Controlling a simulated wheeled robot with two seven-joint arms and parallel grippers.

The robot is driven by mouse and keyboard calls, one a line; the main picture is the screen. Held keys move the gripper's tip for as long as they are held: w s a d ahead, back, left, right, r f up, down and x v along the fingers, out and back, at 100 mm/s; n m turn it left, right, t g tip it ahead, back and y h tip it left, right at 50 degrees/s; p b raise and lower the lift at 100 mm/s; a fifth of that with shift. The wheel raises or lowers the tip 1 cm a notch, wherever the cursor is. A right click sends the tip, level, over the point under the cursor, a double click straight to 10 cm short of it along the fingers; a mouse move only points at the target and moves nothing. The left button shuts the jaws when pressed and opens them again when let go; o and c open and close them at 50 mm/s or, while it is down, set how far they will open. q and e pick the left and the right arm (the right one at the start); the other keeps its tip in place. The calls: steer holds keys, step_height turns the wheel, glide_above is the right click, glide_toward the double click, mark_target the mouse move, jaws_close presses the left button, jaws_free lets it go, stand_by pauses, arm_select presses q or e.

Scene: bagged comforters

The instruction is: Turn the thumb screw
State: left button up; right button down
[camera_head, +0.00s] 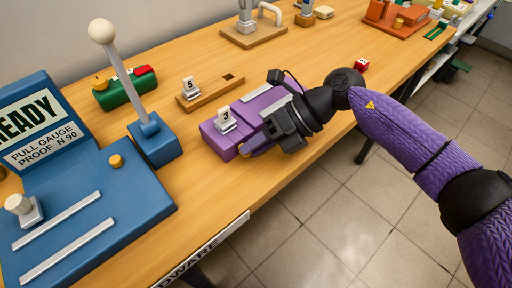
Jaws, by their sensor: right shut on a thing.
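A purple fixture (222,141) with a white tag marked 3 stands near the table's front edge in the head view. My right gripper (270,133) reaches in from the right, low over the right part of this fixture. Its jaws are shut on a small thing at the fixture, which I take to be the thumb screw. The gripper's dark body hides the screw, so its turn angle cannot be seen. My left gripper is not in view.
A blue pull gauge (135,190) with a ball-topped lever stands at the left. A wooden block (213,92) tagged 5 and a green block (125,91) lie behind. A small red block (361,65) lies beyond my right wrist. The table's front edge runs below my arm.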

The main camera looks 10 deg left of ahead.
steer(key=shift+w+f+g+y+b, duration=0.1)
steer(key=shift+f+g+y+b, duration=0.1)
steer(key=shift+g+y+b, duration=0.25)
stand_by(0.3)
steer(key=shift+c, duration=2.4)
jaws_free()
steer(key=shift+d, duration=0.1)
